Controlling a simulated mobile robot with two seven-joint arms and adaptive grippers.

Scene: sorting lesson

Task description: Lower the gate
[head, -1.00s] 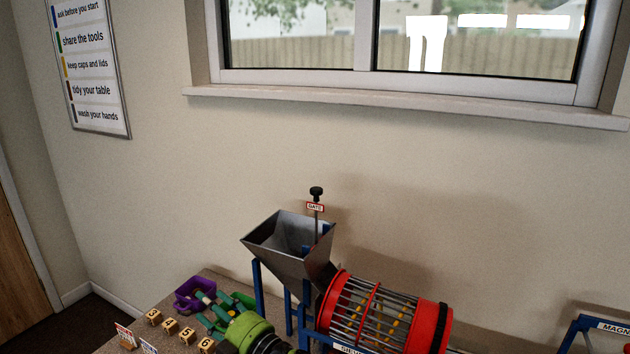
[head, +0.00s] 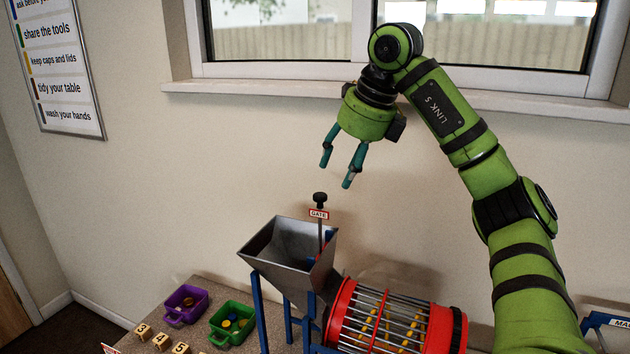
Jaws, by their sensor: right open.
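The gate has a black knob (head: 320,198) on a thin upright rod, with a small red-edged GATE sign (head: 319,214) just below the knob. The rod stands up at the right side of the grey metal hopper (head: 268,258), and the knob is well above the hopper's rim. My right gripper (head: 336,174) is open and empty. Its two teal fingers point down, a little above the knob and apart from it. My left gripper is not in the head view.
A red-ended barred drum (head: 345,313) with yellow pieces lies right of the hopper. A purple bin (head: 184,304) and a green bin (head: 232,325) with pieces stand left, near numbered blocks (head: 161,341). The wall and window sill (head: 240,90) are behind.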

